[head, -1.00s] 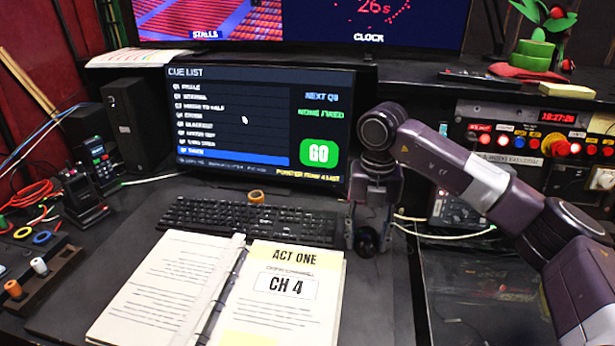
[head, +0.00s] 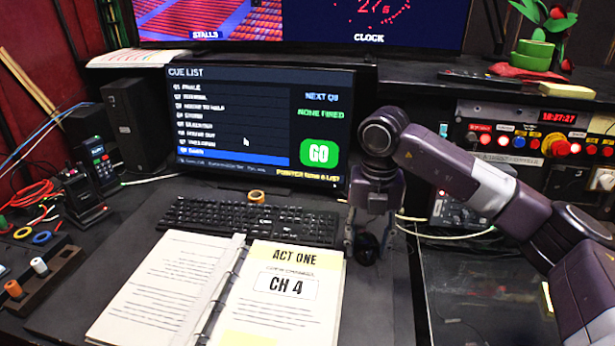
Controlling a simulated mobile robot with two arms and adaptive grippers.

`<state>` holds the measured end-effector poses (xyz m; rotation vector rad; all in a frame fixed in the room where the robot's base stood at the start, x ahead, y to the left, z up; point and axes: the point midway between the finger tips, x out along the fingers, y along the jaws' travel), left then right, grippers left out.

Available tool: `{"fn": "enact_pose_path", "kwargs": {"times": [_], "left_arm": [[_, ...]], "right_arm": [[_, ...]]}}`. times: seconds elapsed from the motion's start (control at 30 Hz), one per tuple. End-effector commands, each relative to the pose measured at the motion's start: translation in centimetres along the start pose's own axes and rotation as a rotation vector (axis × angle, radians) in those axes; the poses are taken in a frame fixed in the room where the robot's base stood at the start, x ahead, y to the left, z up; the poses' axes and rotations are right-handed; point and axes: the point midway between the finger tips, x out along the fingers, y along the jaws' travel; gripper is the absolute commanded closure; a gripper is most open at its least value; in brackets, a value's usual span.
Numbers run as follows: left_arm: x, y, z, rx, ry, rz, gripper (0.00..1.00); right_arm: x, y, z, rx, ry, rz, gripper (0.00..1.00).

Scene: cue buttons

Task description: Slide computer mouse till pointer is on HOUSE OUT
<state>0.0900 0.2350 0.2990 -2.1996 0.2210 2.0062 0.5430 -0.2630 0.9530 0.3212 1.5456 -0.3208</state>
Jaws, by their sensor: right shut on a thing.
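The cue list monitor (head: 265,130) stands behind the keyboard and shows rows of small, blurred text with the bottom row highlighted blue. A row that seems to read HOUSE OUT (head: 200,133) is in the lower part of the list. The white pointer (head: 245,141) is right of the text, around the level of that row and the one below; I cannot tell which it is on. My right gripper (head: 367,246) points down right of the keyboard, shut on the dark computer mouse (head: 367,249), which is partly hidden by the fingers. My left gripper is not in view.
A black keyboard (head: 250,221) lies close left of the mouse. An open script binder (head: 215,290) lies in front. Bare dark desk (head: 385,300) shows in front of the mouse. Cables (head: 440,234) and a button panel (head: 535,140) are to the right.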

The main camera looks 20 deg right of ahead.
Motion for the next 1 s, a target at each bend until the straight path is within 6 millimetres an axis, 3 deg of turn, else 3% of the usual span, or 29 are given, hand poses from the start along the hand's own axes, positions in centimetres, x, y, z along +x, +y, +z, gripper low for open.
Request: {"fn": "enact_pose_path", "kwargs": {"times": [0.4,0.43,0.6,1.0], "left_arm": [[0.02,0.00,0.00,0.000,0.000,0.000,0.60],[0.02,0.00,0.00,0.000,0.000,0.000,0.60],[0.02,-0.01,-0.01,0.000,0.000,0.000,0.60],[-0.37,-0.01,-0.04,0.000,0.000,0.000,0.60]], "right_arm": [[0.17,-0.03,-0.09,-0.001,0.004,-0.003,0.68],[0.17,-0.03,-0.09,-0.001,0.004,-0.003,0.58],[0.12,-0.02,-0.06,-0.001,0.003,-0.002,0.39],[-0.43,0.00,-0.02,-0.001,0.001,-0.001,0.39]]}}
